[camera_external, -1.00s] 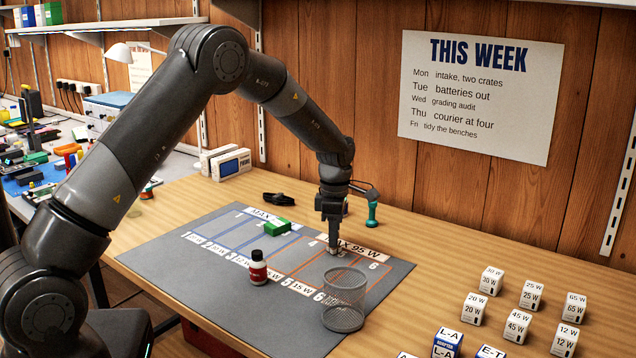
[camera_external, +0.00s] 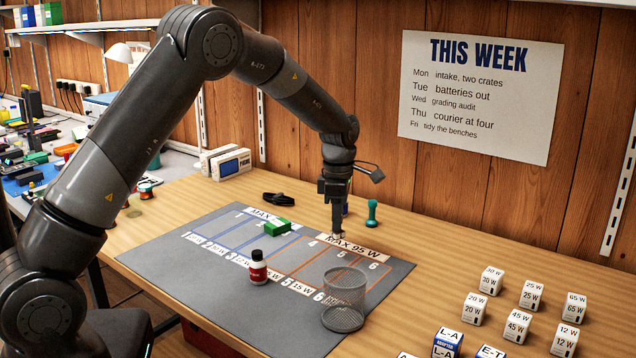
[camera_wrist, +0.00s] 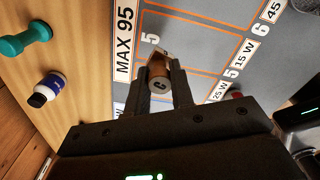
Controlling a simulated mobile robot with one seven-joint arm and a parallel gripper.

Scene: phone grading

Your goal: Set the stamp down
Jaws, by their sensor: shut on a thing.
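My gripper (camera_wrist: 160,95) is shut on the stamp (camera_wrist: 159,78), a small cylinder with a brown side and a pale end face bearing a dark mark. In the external view my gripper (camera_external: 338,233) points down over the back edge of the grey mat (camera_external: 220,310), beside the MAX 95 W label. The stamp is small and mostly hidden by the fingers there. I cannot tell whether it touches the mat. A teal, knobbed, handle-like piece (camera_external: 372,213) stands on the bench to the right of my gripper; it also shows in the wrist view (camera_wrist: 25,40).
A dark-capped bottle (camera_wrist: 46,90) stands near the teal piece. A green block (camera_external: 278,227), a red-labelled bottle (camera_external: 258,270) and a wire mesh cup (camera_external: 345,290) are on the mat. Several white cubes (camera_external: 518,325) stand at right. Bare wood lies between mat and cubes.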

